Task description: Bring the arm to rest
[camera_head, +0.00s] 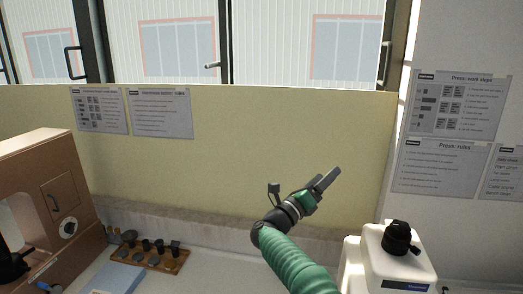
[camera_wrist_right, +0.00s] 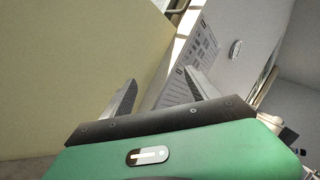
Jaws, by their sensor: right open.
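My right arm, with a green sleeve, rises from the bottom middle of the head view. Its gripper (camera_head: 328,179) is raised in front of the yellow wall panel and points up and to the right. In the right wrist view the two fingers of this gripper (camera_wrist_right: 160,98) stand apart with nothing between them. Beyond them are the yellow panel and a wall with a printed sheet (camera_wrist_right: 198,62). My left gripper is not in view.
A brown cabinet-like machine (camera_head: 70,200) stands at the left. A wooden rack (camera_head: 155,257) with several dark pieces and a light blue book-like item (camera_head: 115,278) lie near it. A white device with a black knob (camera_head: 392,262) stands right of my arm. Windows are behind.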

